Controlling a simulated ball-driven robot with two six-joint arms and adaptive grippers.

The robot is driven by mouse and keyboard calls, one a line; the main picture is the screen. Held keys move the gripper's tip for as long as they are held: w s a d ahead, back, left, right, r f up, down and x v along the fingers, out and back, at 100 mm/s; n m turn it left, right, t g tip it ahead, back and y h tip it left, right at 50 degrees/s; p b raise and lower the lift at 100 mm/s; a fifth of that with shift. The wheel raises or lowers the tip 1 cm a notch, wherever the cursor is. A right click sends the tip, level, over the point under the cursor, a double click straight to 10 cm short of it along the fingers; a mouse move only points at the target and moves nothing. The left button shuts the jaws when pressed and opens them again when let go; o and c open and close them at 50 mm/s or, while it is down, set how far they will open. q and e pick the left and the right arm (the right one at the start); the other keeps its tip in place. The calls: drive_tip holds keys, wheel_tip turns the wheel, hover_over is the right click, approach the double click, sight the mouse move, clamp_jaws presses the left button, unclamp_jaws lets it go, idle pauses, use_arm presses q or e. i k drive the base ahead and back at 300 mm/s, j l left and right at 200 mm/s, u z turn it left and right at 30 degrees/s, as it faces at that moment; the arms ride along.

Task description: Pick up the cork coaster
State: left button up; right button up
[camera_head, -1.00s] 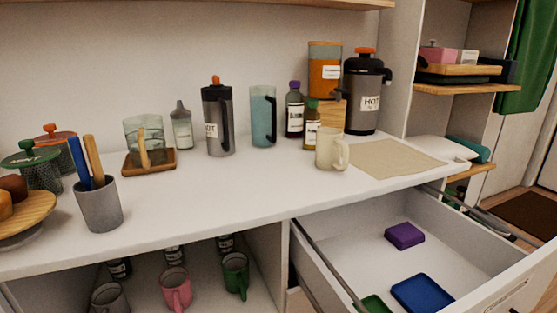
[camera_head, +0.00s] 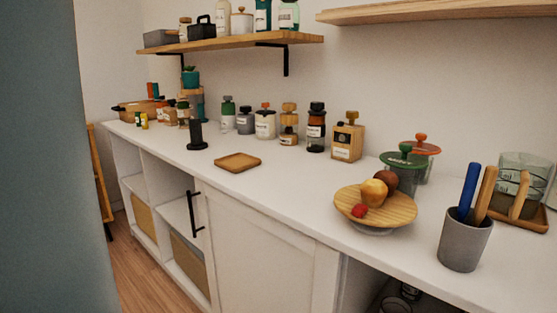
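No thing that I can say for sure is the cork coaster shows now. A small square brown tray-like piece with rounded corners and a raised rim (camera_head: 238,161) lies flat and empty on the white counter (camera_head: 290,195). I cannot tell whether it is wood or cork. Neither of my grippers is in view.
A wooden fruit stand (camera_head: 400,207) and a grey utensil cup (camera_head: 463,243) stand at the right. A black upright holder (camera_head: 196,135) is left of the brown piece. Jars line the wall. A blue-grey surface (camera_head: 40,160) blocks the left side.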

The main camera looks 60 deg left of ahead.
sight(238, 162)
drive_tip(key=u, duration=2.15)
drive_tip(key=i+j+z, duration=0.1)
drive_tip(key=j, duration=0.25)
drive_tip(key=i+j+z, duration=0.15)
drive_tip(key=i+j, duration=0.15)
drive_tip(key=i+j+z, duration=0.1)
drive_tip(key=j, duration=0.35)
drive_tip(key=i, duration=0.1)
